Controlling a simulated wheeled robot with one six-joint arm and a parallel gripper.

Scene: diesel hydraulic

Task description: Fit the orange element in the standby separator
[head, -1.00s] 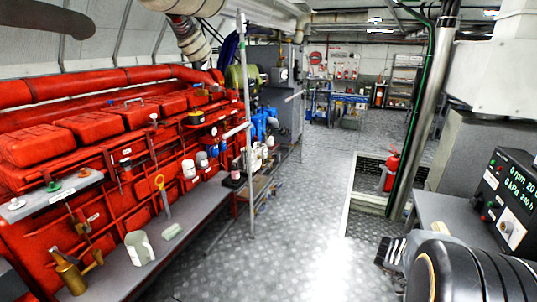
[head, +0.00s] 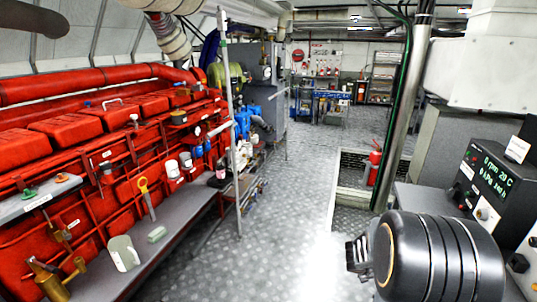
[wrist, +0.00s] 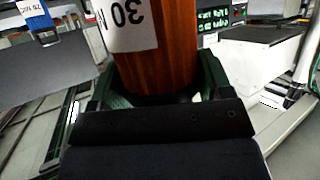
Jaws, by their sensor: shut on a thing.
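The orange element (wrist: 165,45) is an orange-brown cylinder with a white label reading "30" upside down, at the top middle of the wrist view. My gripper (wrist: 163,82) is shut on it, with a dark green finger on either side. In the head view my gripper (head: 357,258) is at the lower right, partly hidden by my dark arm, and the element cannot be made out there. Small white-bodied units (head: 172,168) hang along the red engine at left; I cannot tell which, if any, is the standby separator.
A grey bench (head: 150,250) before the red engine (head: 80,130) carries a pale green cup (head: 123,253) and a brass oil can (head: 50,280). A thin upright pole (head: 232,130) stands beside it. A readout box (head: 492,180) is at right. The middle floor (head: 270,210) is clear.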

